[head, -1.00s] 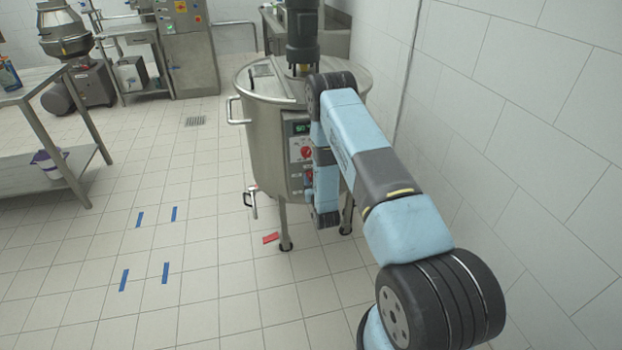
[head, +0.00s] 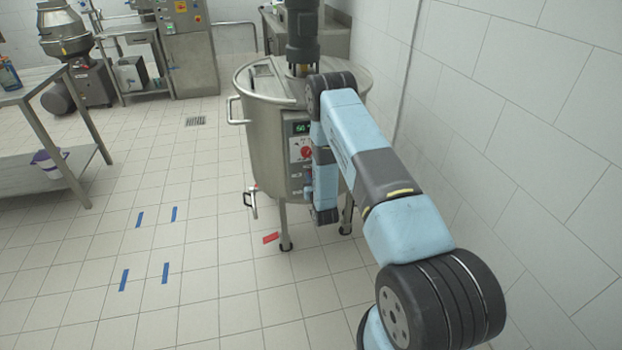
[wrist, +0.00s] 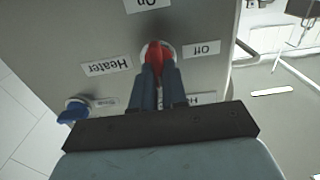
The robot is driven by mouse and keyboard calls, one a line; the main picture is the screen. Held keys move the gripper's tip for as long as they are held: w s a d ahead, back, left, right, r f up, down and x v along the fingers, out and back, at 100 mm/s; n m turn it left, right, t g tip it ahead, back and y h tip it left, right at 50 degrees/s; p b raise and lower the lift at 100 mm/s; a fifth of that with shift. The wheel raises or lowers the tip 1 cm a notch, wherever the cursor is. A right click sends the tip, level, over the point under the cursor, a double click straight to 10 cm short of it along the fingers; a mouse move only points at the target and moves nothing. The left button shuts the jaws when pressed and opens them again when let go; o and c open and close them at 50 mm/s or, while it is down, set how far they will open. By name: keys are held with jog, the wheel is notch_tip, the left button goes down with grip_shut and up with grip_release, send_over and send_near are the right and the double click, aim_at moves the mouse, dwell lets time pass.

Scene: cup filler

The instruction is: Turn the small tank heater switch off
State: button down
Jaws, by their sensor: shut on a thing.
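The small tank (head: 268,135) is a round steel vessel on legs, with a control panel (head: 300,130) on its front. In the wrist view my gripper (wrist: 160,70) is shut on the red switch handle (wrist: 156,50), its fingers covering the lower part. The handle stands roughly upright in the picture. The "On" label (wrist: 148,4) is above it, the "Off" label (wrist: 201,48) to its right and the "Heater" label (wrist: 107,66) to its left. I cannot tell surely which label the handle points to. In the head view my arm hides the switch.
A blue knob (wrist: 76,108) sits on the panel, lower left in the wrist view. A red dial (head: 306,153) is below the green display (head: 301,128). A tiled wall (head: 500,130) stands close on the right.

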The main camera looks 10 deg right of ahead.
jog(key=shift+n, duration=0.3)
jog(key=shift+s+a+f+n, duration=0.1)
jog(key=shift+a+f+n, duration=0.2)
jog(key=shift+n, duration=2.6)
jog(key=shift+w+a+f+n, duration=0.15)
jog(key=shift+a+n, duration=0.1)
jog(key=shift+n, duration=2.65)
jog(key=shift+s+a+f+n, duration=0.15)
jog(key=shift+a+f+n, duration=0.15)
jog(key=shift+n, duration=2.6)
jog(key=c, duration=1.5)
grip_release()
jog(key=o, duration=0.3)
jog(key=shift+d+r, duration=0.1)
jog(key=shift+d, duration=0.05)
jog(key=shift+o, duration=0.2)
jog(key=s, duration=1.3)
jog(key=shift+s, duration=0.35)
